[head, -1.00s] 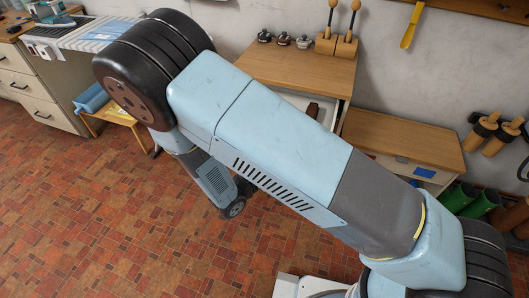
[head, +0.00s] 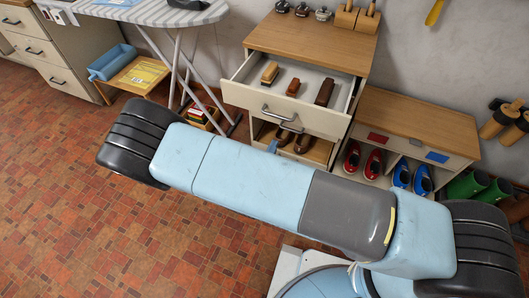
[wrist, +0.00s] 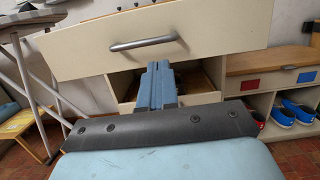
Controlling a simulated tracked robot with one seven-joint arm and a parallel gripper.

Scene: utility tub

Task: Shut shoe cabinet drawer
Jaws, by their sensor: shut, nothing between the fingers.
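The shoe cabinet (head: 310,42) is wooden-topped with cream fronts and stands against the wall. Its top drawer (head: 240,92) is pulled out, with a brush and brown items inside. The drawer's cream front (wrist: 215,25) and grey bar handle (wrist: 145,43) fill the upper wrist view; the handle also shows in the head view (head: 278,113). My gripper (wrist: 158,68) has blue fingers, shut and empty. In the wrist view they appear just below the handle, across the drawer front's lower edge; I cannot tell whether they touch it. In the head view my arm hides most of the gripper.
Brown shoes (head: 303,143) sit in the compartment below the drawer. A low bench (head: 420,125) with red and blue shoes stands to the right. An ironing board (head: 160,10) with crossed legs stands to the left. The tiled floor (head: 60,200) at the left is clear.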

